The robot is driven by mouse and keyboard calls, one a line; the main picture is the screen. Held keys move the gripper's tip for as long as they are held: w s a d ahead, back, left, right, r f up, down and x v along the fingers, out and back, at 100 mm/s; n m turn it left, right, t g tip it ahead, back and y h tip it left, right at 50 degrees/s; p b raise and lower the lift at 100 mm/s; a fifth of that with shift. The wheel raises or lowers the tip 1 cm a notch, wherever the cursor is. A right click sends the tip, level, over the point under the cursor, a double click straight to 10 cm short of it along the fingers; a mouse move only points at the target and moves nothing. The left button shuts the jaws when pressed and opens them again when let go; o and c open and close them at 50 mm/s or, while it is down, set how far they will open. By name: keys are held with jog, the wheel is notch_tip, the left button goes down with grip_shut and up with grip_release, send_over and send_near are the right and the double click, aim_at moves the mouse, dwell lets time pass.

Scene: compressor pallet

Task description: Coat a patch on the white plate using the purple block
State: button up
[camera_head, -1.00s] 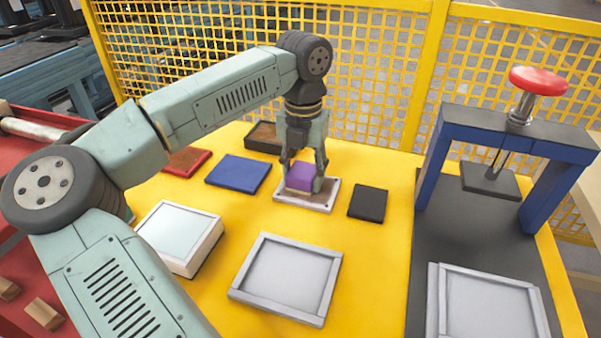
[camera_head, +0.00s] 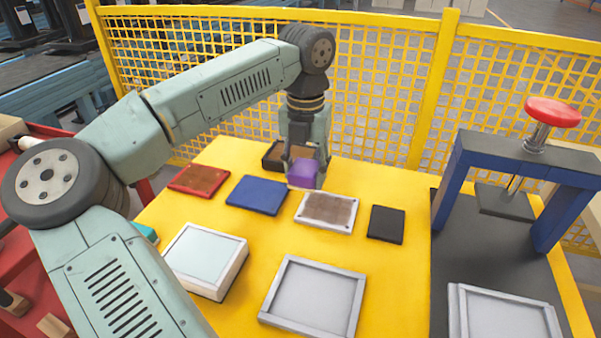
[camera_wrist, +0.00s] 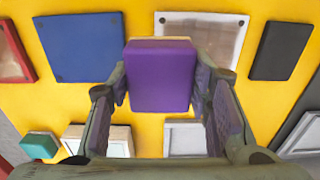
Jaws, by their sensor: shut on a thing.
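The purple block (camera_head: 303,172) is between the fingers of my gripper (camera_head: 306,180), held above the far edge of the white plate. In the wrist view the block (camera_wrist: 160,78) fills the space between both fingers, with a thin tan layer along its far edge. The white plate (camera_head: 350,228) lies flat on the yellow table, with dark screw heads at its corners and a brown patch (camera_head: 328,209) over most of its middle. The wrist view also shows the plate (camera_wrist: 228,20), partly behind the block. A visible gap separates block and plate.
A blue plate (camera_head: 257,195) and a red plate with a brown face (camera_head: 198,179) lie left of the white plate; a black plate (camera_head: 386,224) lies right. A dark tray (camera_head: 270,155) stands behind. Pale framed boxes are in front. A press (camera_head: 520,150) stands right.

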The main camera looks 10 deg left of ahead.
jog(key=shift+r+p, duration=0.65)
jog(key=shift+r, duration=0.65)
jog(key=shift+f, duration=0.1)
